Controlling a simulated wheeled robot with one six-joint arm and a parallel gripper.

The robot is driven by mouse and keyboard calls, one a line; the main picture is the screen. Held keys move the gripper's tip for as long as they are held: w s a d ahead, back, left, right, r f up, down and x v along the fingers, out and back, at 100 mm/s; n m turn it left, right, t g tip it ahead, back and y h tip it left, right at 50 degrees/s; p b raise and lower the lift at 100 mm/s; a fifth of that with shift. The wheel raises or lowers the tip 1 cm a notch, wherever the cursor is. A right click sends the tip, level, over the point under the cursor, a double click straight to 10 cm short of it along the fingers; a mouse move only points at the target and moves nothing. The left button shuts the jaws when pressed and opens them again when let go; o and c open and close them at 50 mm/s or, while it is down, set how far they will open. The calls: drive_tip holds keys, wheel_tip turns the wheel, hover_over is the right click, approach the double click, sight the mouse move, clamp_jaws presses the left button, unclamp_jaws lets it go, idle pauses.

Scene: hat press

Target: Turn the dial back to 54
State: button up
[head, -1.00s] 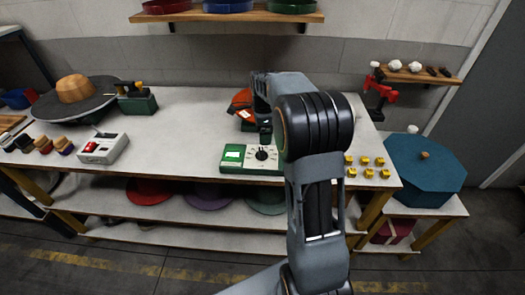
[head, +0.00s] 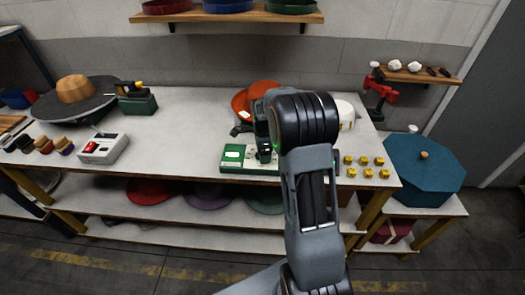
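The dial sits on a green control box with a white face (head: 234,155) near the front edge of the workbench, at the middle of the head view. The dial itself is hidden now behind my gripper (head: 265,155), which is over the right part of the box. My gripper points down there, at or just above the dial. Its fingers are dark and small in the picture, so I cannot tell whether they are open or shut, or touching the dial. The dial's numbers are too small to read.
An orange hat (head: 257,98) stands behind the control box. A white box with a red switch (head: 103,148) is to the left, near small brushes. Several yellow pieces (head: 365,166) lie at the right. A teal octagonal box (head: 425,170) stands on a lower table.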

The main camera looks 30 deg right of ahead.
drive_tip(key=c, duration=0.9)
drive_tip(key=shift+n, duration=0.4)
drive_tip(key=n, duration=0.3)
drive_tip(key=shift+w+r+n, duration=0.1)
drive_tip(key=shift+w+n, duration=0.1)
drive_tip(key=shift+n, duration=0.2)
drive_tip(key=n, duration=0.4)
drive_tip(key=shift+w+n, duration=0.15)
drive_tip(key=shift+n, duration=0.15)
drive_tip(key=n, duration=0.4)
drive_tip(key=shift+w+a+r+b, duration=0.1)
drive_tip(key=shift+b, duration=0.25)
drive_tip(key=shift+w+a+n, duration=0.1)
drive_tip(key=shift+n, duration=2.7)
